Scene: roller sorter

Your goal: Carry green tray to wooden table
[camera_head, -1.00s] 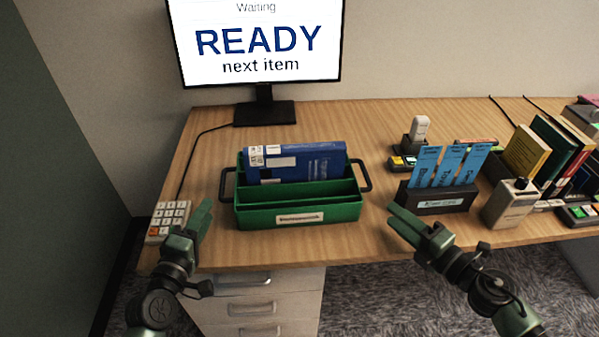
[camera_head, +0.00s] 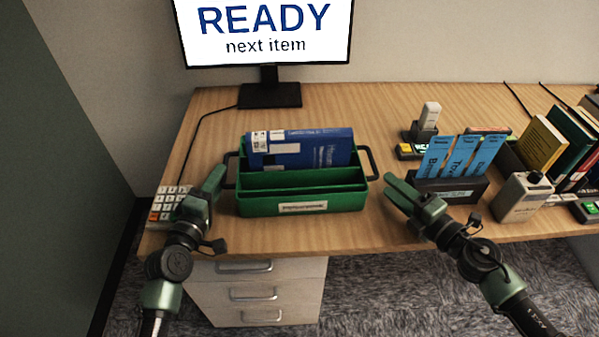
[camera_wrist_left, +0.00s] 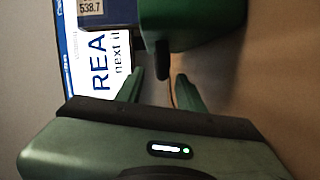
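The green tray (camera_head: 345,202) stands on the wooden desk, with a black handle at each end and a label on its front. A blue book (camera_head: 300,150) sits upright in its rear compartment. My left gripper (camera_head: 222,172) is beside the left handle (camera_head: 231,170); in the left wrist view its fingers (camera_wrist_left: 158,92) are apart, with the handle (camera_wrist_left: 158,55) showing just beyond the gap. My right gripper (camera_head: 387,184) has its fingers apart, just short of the right handle (camera_head: 372,163). Neither gripper holds anything.
The wooden desk (camera_head: 350,110) is clear behind the tray. A monitor (camera_head: 265,35) stands at the back and a keypad (camera_head: 168,203) at left. At right are a card holder (camera_head: 447,190), a scanner (camera_head: 428,117), a grey device (camera_head: 522,198) and books (camera_head: 542,145).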

